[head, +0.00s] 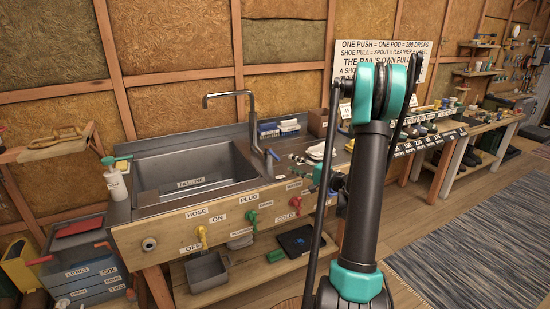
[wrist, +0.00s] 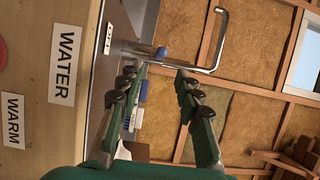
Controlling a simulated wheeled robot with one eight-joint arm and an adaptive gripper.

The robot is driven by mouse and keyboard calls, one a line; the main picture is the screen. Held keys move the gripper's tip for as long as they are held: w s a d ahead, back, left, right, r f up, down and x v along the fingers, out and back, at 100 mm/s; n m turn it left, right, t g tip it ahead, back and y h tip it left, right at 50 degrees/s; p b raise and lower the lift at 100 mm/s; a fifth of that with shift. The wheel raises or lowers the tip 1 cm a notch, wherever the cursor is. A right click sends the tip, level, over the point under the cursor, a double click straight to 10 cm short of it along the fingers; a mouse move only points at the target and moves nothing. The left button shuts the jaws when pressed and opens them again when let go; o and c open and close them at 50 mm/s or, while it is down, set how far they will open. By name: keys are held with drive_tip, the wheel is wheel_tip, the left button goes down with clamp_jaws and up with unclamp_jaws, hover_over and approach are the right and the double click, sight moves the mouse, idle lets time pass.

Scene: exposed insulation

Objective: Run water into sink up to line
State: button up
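The grey sink basin (head: 150,172) is set in a wooden bench at left in the head view. A FILL LINE label (head: 190,182) is on its inner wall; I see no water in it. A metal spout (head: 235,94) arches over the basin, and shows in the wrist view (wrist: 218,45). On the front panel are a yellow HOSE lever (head: 202,237), a green PLUG lever (head: 252,219) and a red COLD lever (head: 296,204). My gripper (wrist: 161,72) is open and empty beside the panel's WARM and WATER labels (wrist: 64,63). In the head view my arm largely hides it.
A soap bottle (head: 116,182) stands left of the basin. Blue-and-white boxes (head: 279,128) and small items lie on the counter to its right. A grey tub (head: 207,271) and a black tray (head: 299,240) sit on the shelf below. Floor with a striped rug (head: 480,240) is open at right.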

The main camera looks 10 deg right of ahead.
sight(275, 154)
drive_tip(key=x, duration=1)
drive_tip(key=shift+w+a, duration=0.15)
drive_tip(key=shift+w, duration=0.15)
clamp_jaws()
